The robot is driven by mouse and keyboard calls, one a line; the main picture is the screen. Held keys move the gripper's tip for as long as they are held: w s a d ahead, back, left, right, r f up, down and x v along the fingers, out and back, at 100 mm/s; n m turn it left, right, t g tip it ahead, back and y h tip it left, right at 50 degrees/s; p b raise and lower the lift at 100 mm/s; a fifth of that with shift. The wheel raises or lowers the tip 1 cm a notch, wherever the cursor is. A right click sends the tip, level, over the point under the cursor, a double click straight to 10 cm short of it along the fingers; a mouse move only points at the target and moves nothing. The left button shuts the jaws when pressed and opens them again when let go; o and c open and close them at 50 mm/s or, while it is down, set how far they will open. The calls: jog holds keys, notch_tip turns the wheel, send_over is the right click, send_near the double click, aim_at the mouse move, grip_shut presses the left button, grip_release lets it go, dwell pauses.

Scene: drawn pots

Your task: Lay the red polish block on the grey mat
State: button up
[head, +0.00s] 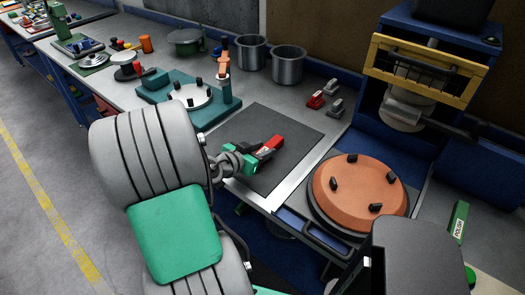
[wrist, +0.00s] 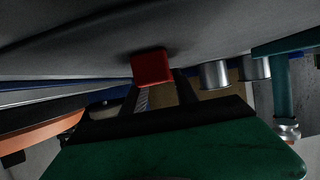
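The grey mat (head: 258,122) lies flat on the bench in the middle of the head view. My gripper (head: 266,150) reaches over the mat from the left, low and tilted. A red block (head: 275,141) is at its fingertips, above or on the mat. In the wrist view the red block (wrist: 152,68) sits between the ends of the two dark fingers (wrist: 158,88), which seem to touch its sides. The mat's surface fills the top of that view, close to the block; I cannot tell whether they touch. The fingers partly hide the block.
Small red and grey blocks (head: 316,99) stand behind the mat. Two metal pots (head: 288,66) are at the back. A teal fixture (head: 214,112) is left of the mat. An orange pan (head: 350,188) with dark knobs is at the right, below a yellow-framed machine (head: 425,70).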

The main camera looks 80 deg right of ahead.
jog(key=shift+o, duration=1.4)
